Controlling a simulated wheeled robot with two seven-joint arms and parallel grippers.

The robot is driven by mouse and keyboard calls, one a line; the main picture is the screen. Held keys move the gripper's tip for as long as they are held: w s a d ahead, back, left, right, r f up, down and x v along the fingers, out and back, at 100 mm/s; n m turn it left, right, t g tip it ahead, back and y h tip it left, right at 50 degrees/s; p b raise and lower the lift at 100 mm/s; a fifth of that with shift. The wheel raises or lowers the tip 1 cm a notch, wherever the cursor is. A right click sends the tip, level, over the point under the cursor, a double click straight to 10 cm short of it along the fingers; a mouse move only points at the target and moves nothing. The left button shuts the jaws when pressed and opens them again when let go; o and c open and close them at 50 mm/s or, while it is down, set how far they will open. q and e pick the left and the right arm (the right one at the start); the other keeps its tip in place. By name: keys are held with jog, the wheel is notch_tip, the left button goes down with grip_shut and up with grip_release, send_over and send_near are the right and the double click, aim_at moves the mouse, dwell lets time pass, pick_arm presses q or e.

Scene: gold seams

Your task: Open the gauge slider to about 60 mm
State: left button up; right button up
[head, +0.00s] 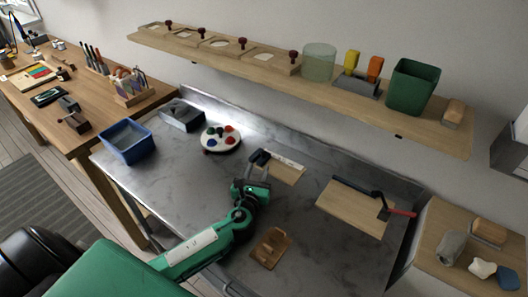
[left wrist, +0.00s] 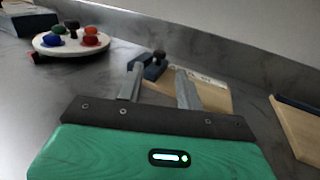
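The gauge is a wooden board (head: 288,174) with a pale marked scale (head: 288,163) along its back edge and a dark slider (head: 262,157) at the left end. In the left wrist view the dark slider (left wrist: 154,67) shows beyond and between my fingertips, and the scale (left wrist: 205,78) runs to its right, partly behind the right finger. My left gripper (head: 259,177) is open just in front of the slider; its two grey fingers (left wrist: 160,85) are spread apart. I cannot tell whether a finger touches the slider. My right gripper is not in view.
A round palette with coloured knobs (head: 221,139) lies to the left behind my gripper. A small wooden block piece (head: 270,249) lies in front. A board with a red-handled tool (head: 355,207) lies right. A blue bin (head: 125,144) stands left. The metal bench between them is clear.

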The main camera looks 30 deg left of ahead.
aim_at(263, 155)
pick_arm(q)
jog(key=x, duration=0.9)
grip_shut()
